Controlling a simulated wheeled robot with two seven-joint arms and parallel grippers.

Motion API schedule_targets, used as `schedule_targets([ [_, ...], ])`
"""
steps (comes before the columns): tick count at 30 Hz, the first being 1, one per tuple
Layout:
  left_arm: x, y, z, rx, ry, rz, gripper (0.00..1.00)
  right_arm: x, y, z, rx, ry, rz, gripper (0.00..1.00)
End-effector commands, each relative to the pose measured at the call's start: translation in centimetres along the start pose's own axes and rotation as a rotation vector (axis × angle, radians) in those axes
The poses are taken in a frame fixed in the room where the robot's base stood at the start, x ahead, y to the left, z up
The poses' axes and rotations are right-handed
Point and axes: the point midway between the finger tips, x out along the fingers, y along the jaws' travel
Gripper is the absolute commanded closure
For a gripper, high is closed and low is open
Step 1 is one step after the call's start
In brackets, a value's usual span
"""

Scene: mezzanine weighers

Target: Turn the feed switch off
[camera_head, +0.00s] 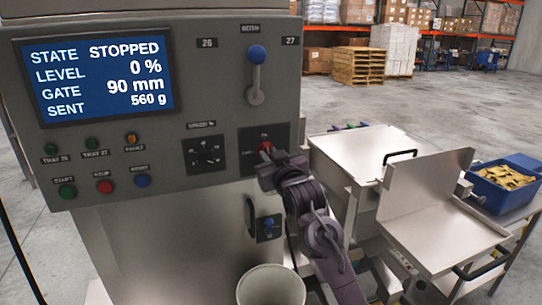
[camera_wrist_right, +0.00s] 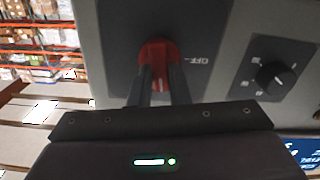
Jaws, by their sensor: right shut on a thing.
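The feed switch (camera_head: 264,147) is a red rotary knob on a dark square plate at the lower right of the grey control panel. In the right wrist view the red knob (camera_wrist_right: 157,52) sits between my fingers, with an "OFF" mark on the plate to its right. My right gripper (camera_head: 268,160) is shut on the knob; its two dark fingers (camera_wrist_right: 161,78) show in the wrist view. The fingers and hand hide part of the knob, so I cannot tell which way it points. My left gripper is not in view.
The display (camera_head: 98,75) reads STOPPED, level 0 %, gate 90 mm, sent 560 g. A speed dial (camera_head: 205,155) is left of the switch, a blue-knobbed lever (camera_head: 256,75) above. A pale round container (camera_head: 271,287) stands below. A blue bin (camera_head: 483,189) is at right.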

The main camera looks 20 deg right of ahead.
Motion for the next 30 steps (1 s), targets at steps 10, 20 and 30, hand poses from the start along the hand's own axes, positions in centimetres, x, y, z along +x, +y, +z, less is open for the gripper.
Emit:
schedule_targets([
  [10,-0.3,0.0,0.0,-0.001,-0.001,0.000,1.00,0.0,-0.1,0.1,-0.325,-0.002,0.000,1.00],
  [20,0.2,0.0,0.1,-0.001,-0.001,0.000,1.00,0.0,-0.3,0.3,-0.638,-0.001,0.001,1.00],
  [30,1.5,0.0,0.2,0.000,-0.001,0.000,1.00,0.0,-0.4,0.5,-0.960,0.000,0.002,1.00],
])
